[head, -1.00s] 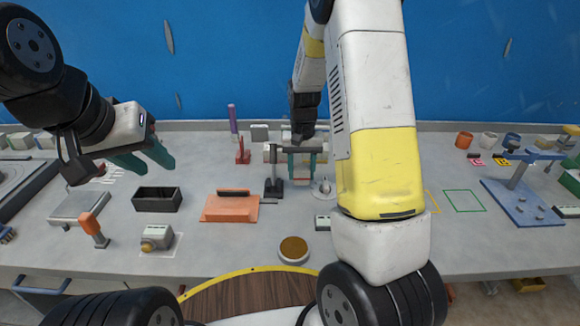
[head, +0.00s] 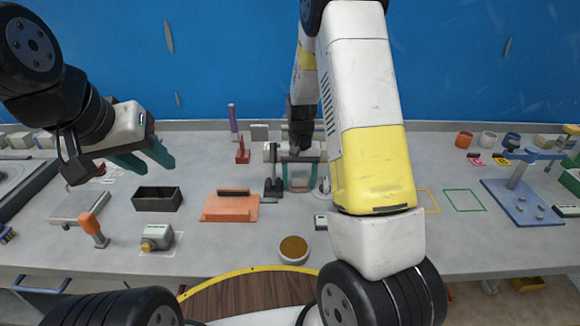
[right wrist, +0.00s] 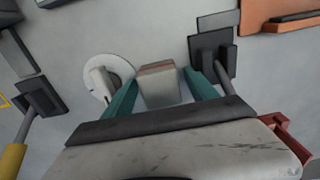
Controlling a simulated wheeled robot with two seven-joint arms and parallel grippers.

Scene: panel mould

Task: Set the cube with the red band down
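The cube (right wrist: 159,86) is pale grey, with a reddish strip along its far edge in the right wrist view. In the head view the cube (head: 299,184) shows low between my right gripper's teal fingers, apparently on the grey table. My right gripper (right wrist: 161,78) has one finger on each side of the cube, with a narrow gap at least on the right side, so it looks open around it. My left gripper (head: 146,157) is open and empty above the table at the left. The cube's underside is hidden.
A black stand (head: 273,184) is close on one side of the cube, and a white round piece (right wrist: 108,78) on the other. An orange block (head: 230,207), a black bin (head: 157,199) and a round brown-topped dish (head: 293,250) are on the table (head: 220,255).

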